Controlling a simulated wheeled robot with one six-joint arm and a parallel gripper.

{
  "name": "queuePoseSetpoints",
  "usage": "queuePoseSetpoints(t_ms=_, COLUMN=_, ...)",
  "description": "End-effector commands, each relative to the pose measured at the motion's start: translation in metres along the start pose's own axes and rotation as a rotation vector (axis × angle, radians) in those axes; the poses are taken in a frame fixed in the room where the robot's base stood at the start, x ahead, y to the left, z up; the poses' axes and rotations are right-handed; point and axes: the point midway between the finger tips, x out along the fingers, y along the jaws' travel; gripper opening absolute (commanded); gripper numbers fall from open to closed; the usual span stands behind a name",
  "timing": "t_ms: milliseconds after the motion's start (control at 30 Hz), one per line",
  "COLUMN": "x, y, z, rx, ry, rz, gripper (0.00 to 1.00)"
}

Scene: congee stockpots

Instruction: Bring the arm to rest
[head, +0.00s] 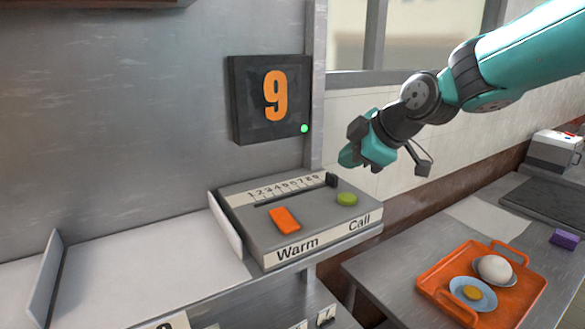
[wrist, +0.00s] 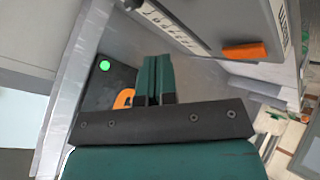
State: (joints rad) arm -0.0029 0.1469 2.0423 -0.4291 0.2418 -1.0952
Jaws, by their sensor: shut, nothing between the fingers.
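My gripper (head: 349,158) is in the air in the head view, above and to the right of the grey control box. Its fingers also show in the wrist view (wrist: 156,62), closed together with nothing between them. My teal arm reaches in from the upper right. It touches nothing that I can see.
The grey control box (head: 306,243) carries an orange key (head: 284,219), a green button (head: 347,199) and a numbered slider. A dark panel (head: 240,98) on the wall shows 9 beside a green light. An orange tray (head: 435,279) with a bowl and a blue saucer stands at right.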

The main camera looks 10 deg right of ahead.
Motion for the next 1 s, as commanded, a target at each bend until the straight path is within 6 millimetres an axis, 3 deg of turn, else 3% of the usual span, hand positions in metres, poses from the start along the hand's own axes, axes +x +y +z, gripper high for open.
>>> queuePoseSetpoints(t_ms=67, x=-0.001, y=-0.03, z=-0.002, rx=0.069, ry=-0.005, rz=-0.054, gripper=0.0)
queuePoseSetpoints(t_ms=167, x=-0.008, y=-0.09, z=-0.003, rx=0.231, ry=-0.044, rz=-0.169, gripper=0.0)
queuePoseSetpoints(t_ms=300, x=-0.028, y=-0.187, z=0.007, rx=0.49, ry=-0.166, rz=-0.335, gripper=0.0)
queuePoseSetpoints(t_ms=400, x=-0.043, y=-0.243, z=0.019, rx=0.642, ry=-0.274, rz=-0.417, gripper=0.0)
queuePoseSetpoints(t_ms=500, x=-0.056, y=-0.281, z=0.03, rx=0.749, ry=-0.367, rz=-0.462, gripper=0.0)
queuePoseSetpoints(t_ms=533, x=-0.059, y=-0.289, z=0.033, rx=0.771, ry=-0.387, rz=-0.469, gripper=0.0)
queuePoseSetpoints(t_ms=1000, x=-0.059, y=-0.289, z=0.033, rx=0.771, ry=-0.387, rz=-0.469, gripper=0.0)
